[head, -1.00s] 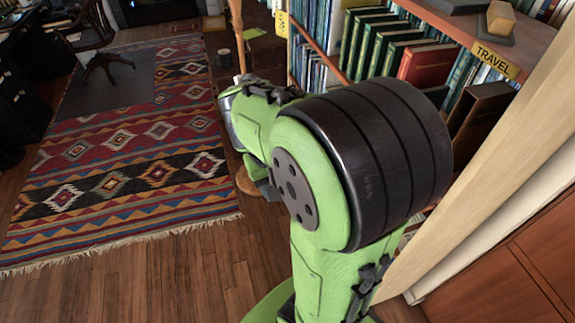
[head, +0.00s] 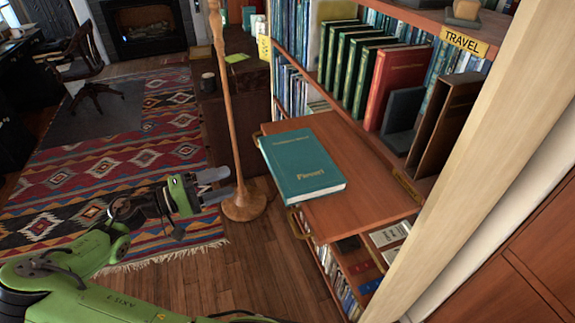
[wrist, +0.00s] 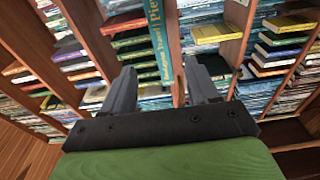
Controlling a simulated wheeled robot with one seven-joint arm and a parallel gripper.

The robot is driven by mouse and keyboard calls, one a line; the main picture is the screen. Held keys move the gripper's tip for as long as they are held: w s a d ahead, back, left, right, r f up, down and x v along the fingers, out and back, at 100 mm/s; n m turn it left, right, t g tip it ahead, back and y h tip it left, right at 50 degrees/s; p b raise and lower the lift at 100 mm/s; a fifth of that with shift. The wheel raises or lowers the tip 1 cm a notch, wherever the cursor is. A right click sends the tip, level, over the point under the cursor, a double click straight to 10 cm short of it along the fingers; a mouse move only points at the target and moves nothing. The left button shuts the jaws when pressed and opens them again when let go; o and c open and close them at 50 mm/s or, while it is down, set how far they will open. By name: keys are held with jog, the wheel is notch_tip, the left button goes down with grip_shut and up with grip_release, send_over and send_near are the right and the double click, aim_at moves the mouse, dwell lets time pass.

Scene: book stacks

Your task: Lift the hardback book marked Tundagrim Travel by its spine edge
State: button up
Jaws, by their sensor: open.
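A teal hardback book (head: 303,165) with gilt lettering lies flat on a pull-out wooden shelf (head: 376,206), its near left edge overhanging or close to the shelf's edge. In the wrist view, my gripper's two grey fingers (wrist: 160,80) stand apart on either side.
A wooden pole with a round base (head: 245,203) stands close beside my gripper, left of the book. Behind the book, a row holds green books (head: 350,68), a red book (head: 398,80) and dark bookends. A TRAVEL sign (head: 466,42) marks the shelf above.

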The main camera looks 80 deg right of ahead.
aim_at(270, 169)
jog(key=b+x, duration=0.2)
jog(key=x, duration=1.1)
grip_shut()
